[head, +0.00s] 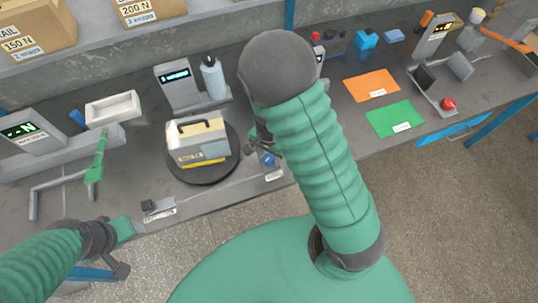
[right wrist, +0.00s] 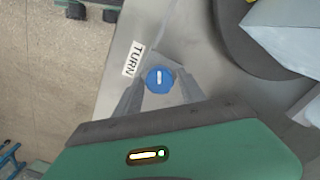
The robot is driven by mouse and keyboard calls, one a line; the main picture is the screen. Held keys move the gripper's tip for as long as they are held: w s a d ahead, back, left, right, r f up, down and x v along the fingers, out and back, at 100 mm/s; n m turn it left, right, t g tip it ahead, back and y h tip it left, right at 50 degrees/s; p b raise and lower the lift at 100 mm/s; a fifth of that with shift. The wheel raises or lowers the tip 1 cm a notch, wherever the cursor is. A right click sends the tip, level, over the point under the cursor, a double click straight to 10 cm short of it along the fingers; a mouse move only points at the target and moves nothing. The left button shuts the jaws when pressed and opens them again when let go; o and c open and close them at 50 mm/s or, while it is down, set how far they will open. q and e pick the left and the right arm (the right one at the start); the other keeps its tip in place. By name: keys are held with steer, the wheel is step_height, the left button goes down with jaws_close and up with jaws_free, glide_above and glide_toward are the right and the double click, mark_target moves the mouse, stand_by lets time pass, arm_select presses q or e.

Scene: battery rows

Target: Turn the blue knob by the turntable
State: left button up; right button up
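The blue knob (head: 269,159) sits at the table's front edge, right of the dark round turntable (head: 203,178). In the right wrist view the knob (right wrist: 159,79) has a white mark pointing roughly up the picture, and a "TURN" label (right wrist: 133,59) lies beside it. My right gripper (right wrist: 159,92) is open, with one finger on each side of the knob; I cannot tell whether they touch it. In the head view my right arm partly hides this gripper. My left gripper (head: 122,246) is low at the left, off the table's front edge; its opening is unclear.
A cream case with a dark handle (head: 201,138) stands on the turntable, close to my right gripper. A bottle (head: 212,77) and a display unit (head: 177,86) stand behind. Orange (head: 371,85) and green (head: 394,118) mats lie to the right. A small black block (head: 149,206) is at the front edge.

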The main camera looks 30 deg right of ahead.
mark_target(269, 157)
jaws_close()
steer(key=shift+r, duration=0.1)
steer(key=shift+n, duration=0.3)
steer(key=shift+o, duration=1.6)
jaws_free()
step_height(269, 157, up, 17)
steer(key=p, duration=0.4)
steer(key=shift+f, duration=0.2)
